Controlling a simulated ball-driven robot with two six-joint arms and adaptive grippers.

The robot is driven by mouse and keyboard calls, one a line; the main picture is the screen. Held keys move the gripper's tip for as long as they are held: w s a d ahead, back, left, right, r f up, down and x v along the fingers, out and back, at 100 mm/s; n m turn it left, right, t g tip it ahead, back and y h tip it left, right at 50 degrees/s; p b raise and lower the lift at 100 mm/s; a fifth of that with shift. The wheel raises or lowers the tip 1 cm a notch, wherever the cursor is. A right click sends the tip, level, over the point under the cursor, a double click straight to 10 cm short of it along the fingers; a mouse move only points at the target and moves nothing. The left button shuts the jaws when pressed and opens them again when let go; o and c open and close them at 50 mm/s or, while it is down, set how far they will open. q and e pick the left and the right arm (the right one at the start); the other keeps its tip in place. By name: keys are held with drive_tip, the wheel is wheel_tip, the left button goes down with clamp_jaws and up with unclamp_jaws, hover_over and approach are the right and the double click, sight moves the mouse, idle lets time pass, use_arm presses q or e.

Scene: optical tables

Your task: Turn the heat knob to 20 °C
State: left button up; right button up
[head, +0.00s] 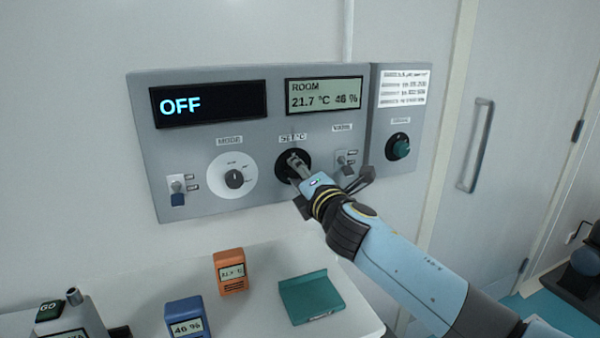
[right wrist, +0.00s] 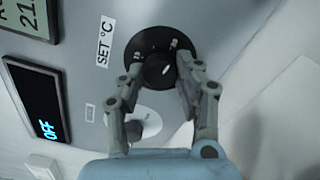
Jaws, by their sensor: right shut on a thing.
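The heat knob's round black dial (head: 281,166) sits on the grey wall panel under a "SET °C" label. My right gripper (head: 296,162) reaches it from the lower right and hides most of it in the head view. Small marks on the dial are too blurred to read. My left gripper is in neither view.
The panel's dark display (head: 208,104) reads "OFF"; the room display (head: 324,94) reads 21.7 °C, 46 %. A MODE knob (head: 234,179), toggle switches and a teal knob (head: 398,148) are nearby. Below, a white table holds an orange meter (head: 231,271), blue meter (head: 187,316) and teal tray (head: 311,298).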

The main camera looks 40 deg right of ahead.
drive_tip(key=shift+f, duration=0.15)
drive_tip(key=o, duration=1.1)
drive_tip(key=shift+o, duration=0.2)
drive_tip(key=v, duration=1.2)
